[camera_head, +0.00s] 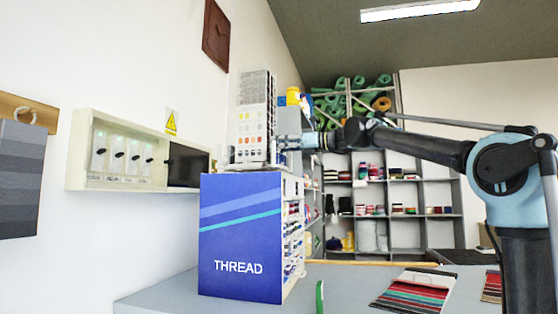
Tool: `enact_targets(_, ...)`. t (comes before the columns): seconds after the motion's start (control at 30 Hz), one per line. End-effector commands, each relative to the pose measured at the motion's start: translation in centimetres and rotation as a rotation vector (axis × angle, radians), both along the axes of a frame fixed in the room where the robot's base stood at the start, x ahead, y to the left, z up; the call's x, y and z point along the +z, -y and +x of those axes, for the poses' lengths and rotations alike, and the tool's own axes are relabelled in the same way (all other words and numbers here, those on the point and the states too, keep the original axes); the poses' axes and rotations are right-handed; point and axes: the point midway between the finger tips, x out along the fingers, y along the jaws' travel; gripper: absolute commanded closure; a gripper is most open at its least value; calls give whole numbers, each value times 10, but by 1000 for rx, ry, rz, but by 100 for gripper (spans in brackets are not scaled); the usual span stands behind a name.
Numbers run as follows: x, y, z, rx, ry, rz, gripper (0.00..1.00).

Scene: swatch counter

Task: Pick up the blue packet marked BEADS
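I cannot make out a blue packet marked BEADS in the head view. The large blue panel marked THREAD (240,240) is the side of a thread cabinet on the counter, not a packet. My arm reaches left from the right edge to just above the cabinet's top. My gripper (284,143) is there, small and partly lost against the clutter beside a white swatch display. Its fingers are not clear, so I cannot tell whether it is open or holds anything.
The white swatch display (256,120) stands on the cabinet, with a yellow container (293,96) behind. A small green item (320,297) and a swatch card (413,290) are on the grey counter (350,285). Shelves (425,190) stand behind; a wall box (130,152) hangs left.

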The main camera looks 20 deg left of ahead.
Motion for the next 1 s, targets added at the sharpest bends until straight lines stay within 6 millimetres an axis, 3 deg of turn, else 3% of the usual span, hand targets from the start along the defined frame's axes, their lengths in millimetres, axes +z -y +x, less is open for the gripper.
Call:
enact_targets(0.27, 0, -7, -1, 1, 0, 0, 58)
enact_targets(0.4, 0, -7, -1, 1, 0, 0, 81)
enact_targets(0.77, 1, -8, -1, 2, 0, 0, 81)
enact_targets(1.0, 23, -8, -1, 2, 0, 0, 81)
